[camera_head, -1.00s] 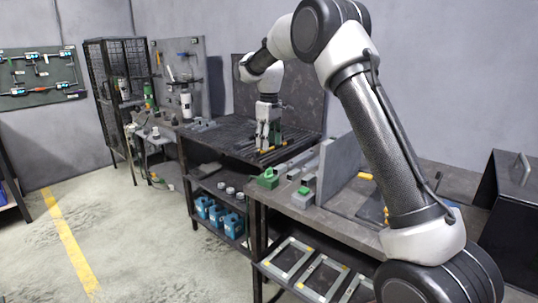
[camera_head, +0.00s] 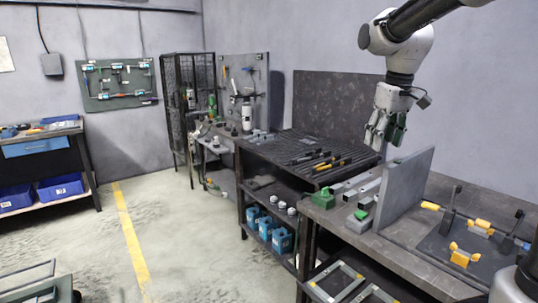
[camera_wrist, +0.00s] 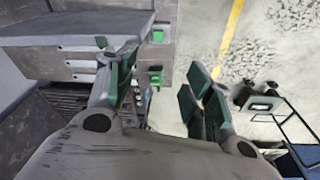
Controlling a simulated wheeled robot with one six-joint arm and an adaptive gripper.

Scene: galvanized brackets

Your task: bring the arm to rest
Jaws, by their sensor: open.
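My gripper (camera_head: 385,128) hangs at the end of my arm at the upper right of the head view, pointing down. It is above the workbench, near the upright grey plate (camera_head: 403,188). In the wrist view my gripper (camera_wrist: 163,105) shows two green-padded fingers spread well apart with nothing between them. The bench edge and floor show beyond the fingers. My upper arm leaves the head view at the top right.
A dark slatted table (camera_head: 290,150) holds several black and yellow tools. Green and grey parts (camera_head: 323,198) lie on the bench. Yellow clamps (camera_head: 463,255) stand at right. Blue bottles (camera_head: 268,228) sit on the lower shelf. The floor by the yellow line (camera_head: 130,235) is clear.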

